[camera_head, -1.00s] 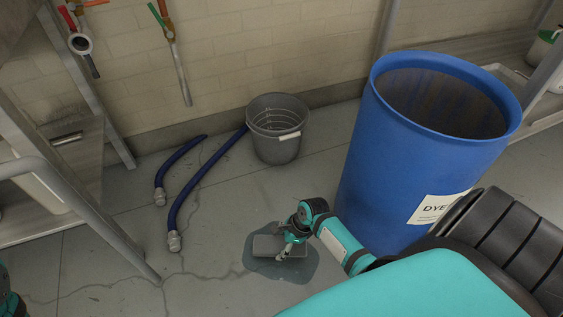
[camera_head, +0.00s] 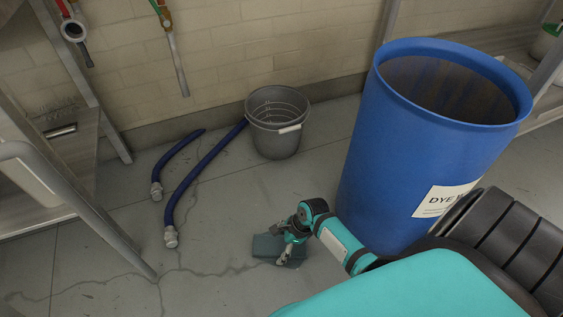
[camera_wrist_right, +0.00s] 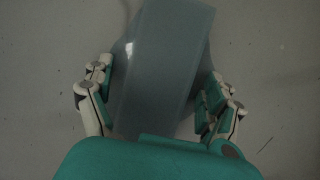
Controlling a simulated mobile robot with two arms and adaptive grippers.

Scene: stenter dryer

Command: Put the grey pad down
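The grey pad (camera_head: 267,246) is low at the floor in the head view, now a dark blue-grey. In the right wrist view it is a long flat slab (camera_wrist_right: 160,65) lying between the fingers. My right gripper (camera_head: 290,254) is over the pad's right part and hides some of it. In the wrist view its fingers (camera_wrist_right: 158,95) flank the pad's two long sides, closed about its width. A darker patch shows beside the pad there. I cannot tell whether the pad touches the floor. My left gripper is not in view.
A blue drum (camera_head: 385,165) stands close to the right of my right arm. A grey bucket (camera_head: 275,138) stands by the wall. Two dark blue hoses (camera_head: 200,175) lie on the floor left of it. A metal rack (camera_head: 85,210) is at the left. Cracked floor between is clear.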

